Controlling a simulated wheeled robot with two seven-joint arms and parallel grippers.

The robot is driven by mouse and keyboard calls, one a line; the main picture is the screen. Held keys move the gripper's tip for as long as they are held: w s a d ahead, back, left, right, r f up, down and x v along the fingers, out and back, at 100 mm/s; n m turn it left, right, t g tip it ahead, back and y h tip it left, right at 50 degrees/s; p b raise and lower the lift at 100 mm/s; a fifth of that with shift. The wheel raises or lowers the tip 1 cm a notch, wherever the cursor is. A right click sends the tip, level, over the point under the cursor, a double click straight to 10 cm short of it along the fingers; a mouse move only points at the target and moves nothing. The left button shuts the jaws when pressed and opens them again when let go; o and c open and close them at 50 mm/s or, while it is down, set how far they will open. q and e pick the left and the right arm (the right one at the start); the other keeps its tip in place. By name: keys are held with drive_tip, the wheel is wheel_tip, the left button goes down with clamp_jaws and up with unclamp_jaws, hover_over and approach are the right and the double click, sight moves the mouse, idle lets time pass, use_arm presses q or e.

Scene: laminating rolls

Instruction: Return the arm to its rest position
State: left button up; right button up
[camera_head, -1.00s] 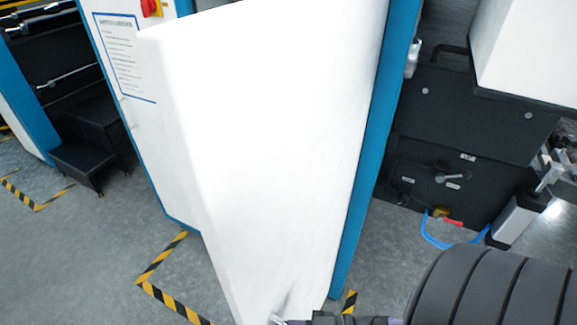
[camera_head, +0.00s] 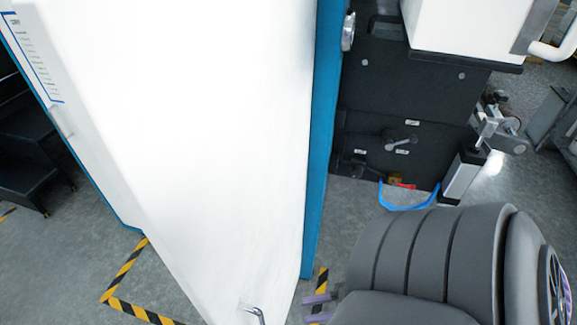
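My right arm is a thick grey ribbed arm that fills the lower right of the head view. My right gripper (camera_head: 309,309) shows at the bottom, left of the arm, as two short purple-grey fingers pointing left. There is a gap between them with floor showing through, and nothing is held. The fingers are just right of the lower edge of a large white panel (camera_head: 215,150). Most of the gripper's body is hidden by the arm. My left gripper is not in view.
The white panel has a blue edge (camera_head: 321,140) and a metal handle (camera_head: 252,311) low down. A black machine (camera_head: 420,120) with a blue hose (camera_head: 407,206) stands behind at right. Black steps (camera_head: 28,160) are at left. Yellow-black tape (camera_head: 125,268) marks the grey floor.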

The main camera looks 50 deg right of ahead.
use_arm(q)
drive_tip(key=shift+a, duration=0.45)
use_arm(e)
wheel_tip(320, 180, down, 22)
drive_tip(key=d+m+g+h+b, duration=0.25)
drive_tip(key=m+h+b, duration=0.25)
drive_tip(key=h, duration=0.5)
use_arm(q)
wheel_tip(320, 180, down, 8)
drive_tip(key=b, duration=0.3)
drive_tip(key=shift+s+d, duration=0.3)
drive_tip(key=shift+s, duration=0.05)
use_arm(e)
drive_tip(key=s+a+f+m+g+h, duration=0.1)
drive_tip(key=s+a+f+g+h, duration=0.1)
drive_tip(key=s+a+f+g, duration=0.5)
drive_tip(key=s+f+g, duration=0.3)
drive_tip(key=s+f, duration=0.1)
drive_tip(key=f, duration=0.1)
drive_tip(key=shift+a+h, duration=0.4)
